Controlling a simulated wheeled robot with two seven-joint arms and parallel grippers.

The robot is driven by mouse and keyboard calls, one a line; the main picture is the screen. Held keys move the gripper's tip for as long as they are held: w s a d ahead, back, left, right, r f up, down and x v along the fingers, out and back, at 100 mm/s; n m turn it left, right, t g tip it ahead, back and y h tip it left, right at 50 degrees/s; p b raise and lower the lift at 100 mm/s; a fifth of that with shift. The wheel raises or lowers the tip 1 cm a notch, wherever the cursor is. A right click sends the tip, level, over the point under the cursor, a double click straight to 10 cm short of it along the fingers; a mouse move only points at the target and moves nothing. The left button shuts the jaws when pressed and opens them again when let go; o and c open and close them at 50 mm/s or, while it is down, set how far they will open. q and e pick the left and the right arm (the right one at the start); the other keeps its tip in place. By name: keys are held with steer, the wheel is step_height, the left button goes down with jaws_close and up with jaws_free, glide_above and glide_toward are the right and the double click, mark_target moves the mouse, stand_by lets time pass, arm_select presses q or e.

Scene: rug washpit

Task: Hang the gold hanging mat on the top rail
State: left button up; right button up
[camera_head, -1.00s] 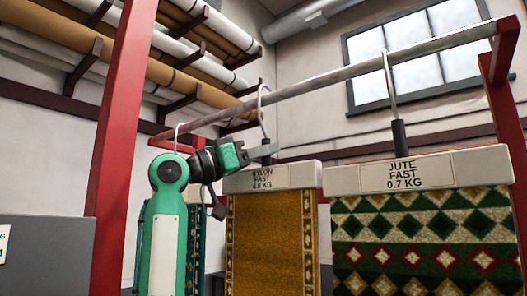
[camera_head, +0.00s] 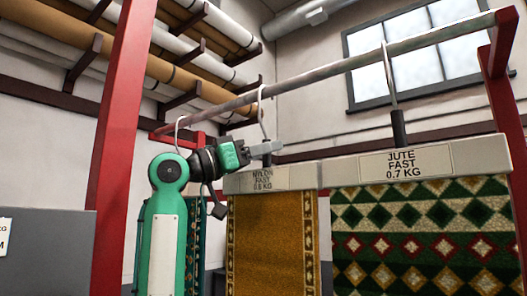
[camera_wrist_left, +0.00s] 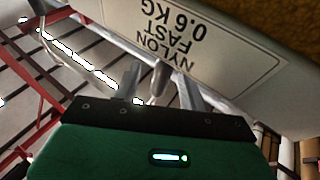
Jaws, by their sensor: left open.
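The gold hanging mat (camera_head: 265,245) hangs below a pale header bar (camera_head: 300,176) labelled NYLON FAST 0.6 KG. Its wire hook (camera_head: 262,105) reaches up and appears to loop over the top rail (camera_head: 330,77). My left gripper (camera_head: 266,147) is at the dark stem just above the header bar. In the left wrist view, its two fingers (camera_wrist_left: 160,88) are apart, with the stem seen between them, close to the mat's label (camera_wrist_left: 178,40). The exact gap to the stem is hard to tell. My right gripper is not in view.
A green patterned mat (camera_head: 420,235) labelled JUTE FAST 0.7 KG hangs from the rail at right. A teal mat (camera_head: 197,255) hangs behind my left arm. Red posts (camera_head: 112,150) stand at left and right. Rolled rugs (camera_head: 170,75) lie on wall racks behind.

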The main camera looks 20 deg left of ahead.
arm_select(q)
steer(key=b+v, duration=0.5)
steer(key=v, duration=0.8)
steer(key=shift+s+a, duration=0.3)
steer(key=shift+f, duration=0.15)
